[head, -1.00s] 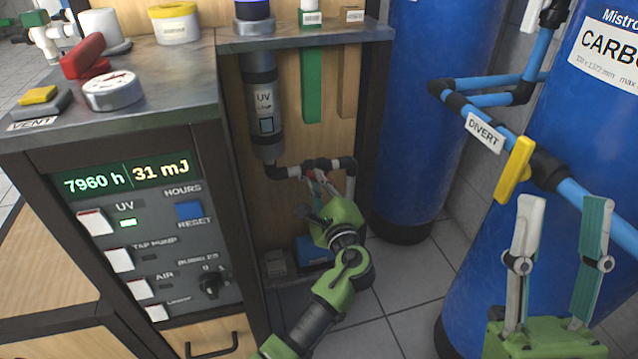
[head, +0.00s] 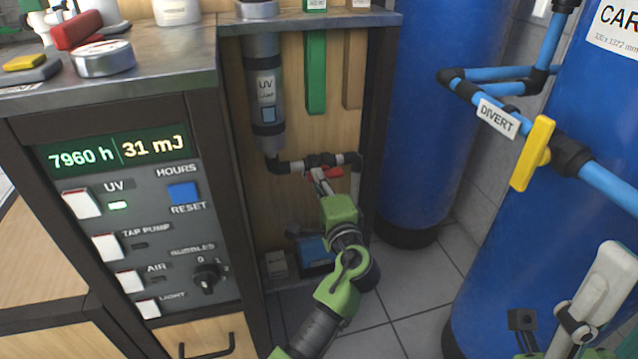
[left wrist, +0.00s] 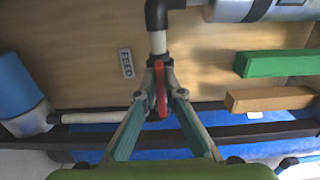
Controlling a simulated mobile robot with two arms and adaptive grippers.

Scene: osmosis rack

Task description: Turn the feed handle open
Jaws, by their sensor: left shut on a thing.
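The red feed handle (head: 326,174) sits on the dark valve in the pipe run below the UV lamp tube. In the left wrist view the red handle (left wrist: 161,90) is upright in the picture, between the two fingertips. A FEED label (left wrist: 126,62) is on the wood panel to its left. My left gripper (head: 318,181) is shut on the handle; its fingers (left wrist: 161,95) show from both sides in the wrist view. My right gripper (head: 590,310) is partly in view at the bottom right, away from the handle, and its jaw opening cannot be made out.
The UV lamp tube (head: 266,95) stands above the valve. A green bar (head: 315,75) and a brown bar (head: 352,78) hang at its right. The control panel (head: 150,215) is left. Blue tanks (head: 430,110) and a yellow divert handle (head: 533,153) are right.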

